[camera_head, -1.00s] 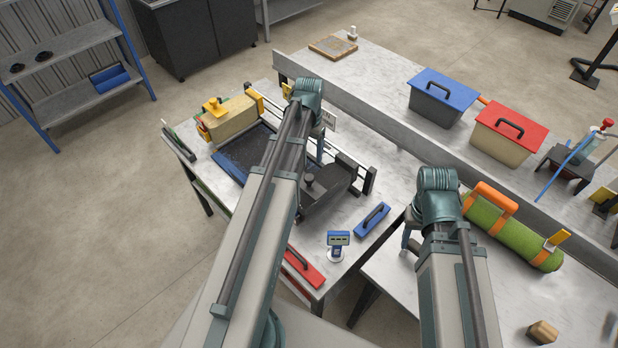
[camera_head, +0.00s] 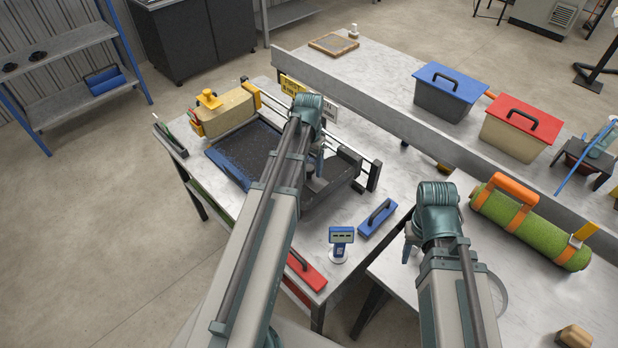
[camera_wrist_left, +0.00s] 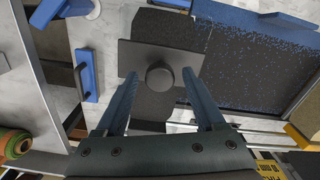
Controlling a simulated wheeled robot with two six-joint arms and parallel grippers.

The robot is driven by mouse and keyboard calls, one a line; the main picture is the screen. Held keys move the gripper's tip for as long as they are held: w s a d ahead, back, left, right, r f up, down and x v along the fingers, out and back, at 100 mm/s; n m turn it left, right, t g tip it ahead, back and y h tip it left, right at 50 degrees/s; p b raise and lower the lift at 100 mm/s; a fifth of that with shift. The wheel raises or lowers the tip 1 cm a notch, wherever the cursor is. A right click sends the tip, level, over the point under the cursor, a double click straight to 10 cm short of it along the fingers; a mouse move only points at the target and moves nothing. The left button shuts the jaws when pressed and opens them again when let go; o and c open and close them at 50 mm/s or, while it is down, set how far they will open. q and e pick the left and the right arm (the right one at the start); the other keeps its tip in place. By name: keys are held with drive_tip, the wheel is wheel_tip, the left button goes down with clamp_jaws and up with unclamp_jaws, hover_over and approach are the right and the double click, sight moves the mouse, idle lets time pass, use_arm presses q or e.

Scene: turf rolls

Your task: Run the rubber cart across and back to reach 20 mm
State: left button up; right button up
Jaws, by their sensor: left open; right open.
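The dark rubber cart (camera_head: 347,162) sits at the near right end of its rails, beside the blue-edged turf tray (camera_head: 215,160). In the left wrist view, the cart (camera_wrist_left: 133,57) shows a flat dark top and a round black knob (camera_wrist_left: 160,77). My left gripper (camera_head: 318,168) is over the cart; its open fingers (camera_wrist_left: 161,74) stand on either side of the knob, with gaps visible. The tray bed (camera_wrist_left: 262,65) is dark with blue specks. A blue gauge with a display (camera_head: 341,237) stands on the table. My right gripper (camera_head: 407,253) is open and mostly hidden by its wrist.
A blue float (camera_head: 377,218) and a red float (camera_head: 305,270) lie on the table near the gauge. A tan block with a yellow handle (camera_head: 226,110) is at the far end. A green turf roll (camera_head: 545,236) lies on the right bench, near blue- and red-lidded boxes (camera_head: 447,95).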

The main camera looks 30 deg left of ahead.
use_arm(q)
drive_tip(key=shift+f+b, duration=0.45)
drive_tip(key=shift+f, duration=0.45)
clamp_jaws()
idle(0.8)
